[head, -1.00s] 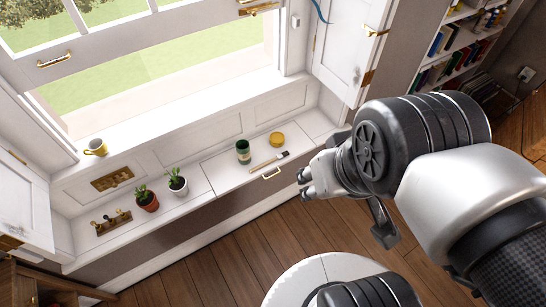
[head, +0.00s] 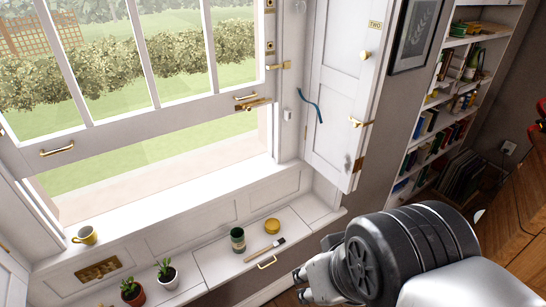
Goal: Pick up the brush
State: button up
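The brush (head: 264,250) lies flat on the white window bench. It has a pale wooden handle and dark bristles pointing to the upper right. A dark green jar (head: 238,240) stands just behind it to the left, and a round yellow tin (head: 272,227) sits behind its bristle end. My gripper (head: 299,284) is at the lower middle right, to the right of the brush and apart from it. The fingers are small and partly cut by the viewing angle, so their opening is unclear. No object shows between them.
Two potted plants stand to the left, one in a white pot (head: 168,277), one in terracotta (head: 132,294). An open white shutter (head: 340,95) stands at right.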

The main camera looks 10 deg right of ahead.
aim_at(275, 243)
jog(key=i+j, duration=0.8)
jog(key=j, duration=0.15)
